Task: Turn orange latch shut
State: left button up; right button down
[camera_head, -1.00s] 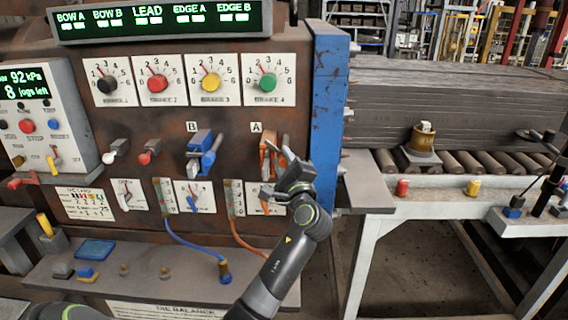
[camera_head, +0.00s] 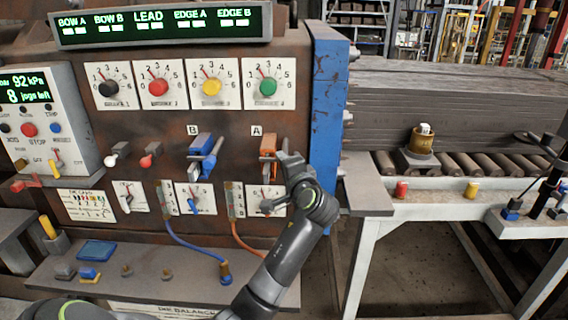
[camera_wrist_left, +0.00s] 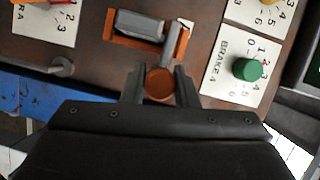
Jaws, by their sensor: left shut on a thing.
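The orange latch (camera_head: 268,146) is on the rusty panel under the label A, right of a blue latch (camera_head: 203,146) under the label B. My left gripper (camera_head: 284,157) is at its right side and hides part of it. In the left wrist view, the latch's round orange handle end (camera_wrist_left: 159,84) sits between the two fingers of my left gripper (camera_wrist_left: 160,88), which is shut on it. Behind it are the latch's orange mount (camera_wrist_left: 118,41) and a grey lever part. My right gripper is not in view.
The green brake knob (camera_head: 268,86) is above the latch. A dial plate (camera_head: 278,193) lies just below, partly behind my wrist. A blue post (camera_head: 326,110) stands close on the right. Blue and orange hoses hang below the panel.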

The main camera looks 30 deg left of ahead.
pick_arm(q)
jog(key=shift+f, duration=0.1)
dwell(0.4)
jog(key=o, duration=0.7)
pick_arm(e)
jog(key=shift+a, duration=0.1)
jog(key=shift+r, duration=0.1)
